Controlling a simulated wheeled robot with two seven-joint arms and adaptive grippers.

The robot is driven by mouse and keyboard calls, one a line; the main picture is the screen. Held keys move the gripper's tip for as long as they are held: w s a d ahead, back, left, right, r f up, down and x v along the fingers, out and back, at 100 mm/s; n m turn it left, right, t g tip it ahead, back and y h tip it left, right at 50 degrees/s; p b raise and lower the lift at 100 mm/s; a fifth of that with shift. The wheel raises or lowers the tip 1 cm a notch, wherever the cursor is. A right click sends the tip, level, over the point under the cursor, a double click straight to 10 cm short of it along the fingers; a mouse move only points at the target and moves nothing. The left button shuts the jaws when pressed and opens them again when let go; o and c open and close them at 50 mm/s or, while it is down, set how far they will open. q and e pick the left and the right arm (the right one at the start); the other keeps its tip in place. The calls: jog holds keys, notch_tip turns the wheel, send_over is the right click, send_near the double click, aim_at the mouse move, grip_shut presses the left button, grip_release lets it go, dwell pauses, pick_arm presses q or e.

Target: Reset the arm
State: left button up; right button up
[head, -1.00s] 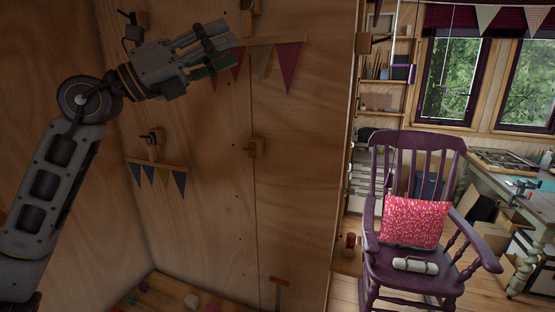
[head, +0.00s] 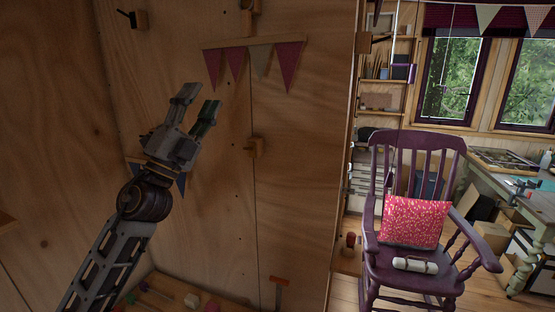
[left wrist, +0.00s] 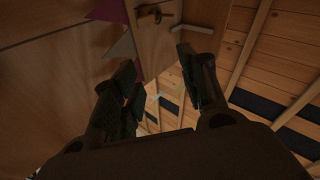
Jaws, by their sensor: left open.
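My left gripper (head: 199,107) is in the left part of the head view, in front of the plywood wall. Its fingers point up and slightly right, and they are apart with nothing between them. In the left wrist view the two dark fingers of the left gripper (left wrist: 165,85) stand apart, with the wall at left and the plank ceiling at right beyond them. My left forearm rises from the bottom left of the head view. My right gripper is in neither view.
A string of pennants (head: 260,64) hangs on the wall above the gripper. Small wooden blocks (head: 256,147) stick out from the wall. A shelf with small items (head: 172,300) is at the bottom. A purple rocking chair (head: 378,201) with a pink cushion (head: 413,222) stands right, beside a workbench (head: 530,187).

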pick_arm(q)
jog(key=w+a+f+n+y, duration=0.2)
jog(key=a+f+n+y, duration=0.2)
jog(key=f+n+y, duration=0.45)
jog(key=w+a+f+n+y, duration=0.2)
jog(key=a+f+n+y, duration=0.1)
jog(key=f+n+y, duration=0.6)
jog(key=s+a+f+n+g+y, duration=0.15)
jog(key=f+g, duration=0.25)
jog(key=f, duration=0.7)
jog(key=s+a+f+n+g, duration=0.2)
jog(key=s+f+g, duration=0.1)
jog(key=f, duration=0.8)
jog(key=s+d+f+n+g+h, duration=0.15)
jog(key=s+f+g, duration=0.45)
jog(key=s+f, duration=0.6)
jog(key=s+d+f+g+h, duration=0.25)
jog(key=s+f+g, duration=0.35)
jog(key=s+f, duration=0.65)
jog(key=s+f+g+b, duration=0.2)
jog(key=s+f, duration=0.1)
jog(key=f, duration=3.1)
jog(key=s+a+f+y+b, duration=0.1)
jog(key=s+a+f, duration=0.2)
jog(key=s+f, duration=1.8)
jog(key=shift+s+a+g+b, duration=0.2)
jog(key=shift+s+g+b, duration=0.15)
jog(key=shift+s, duration=0.3)
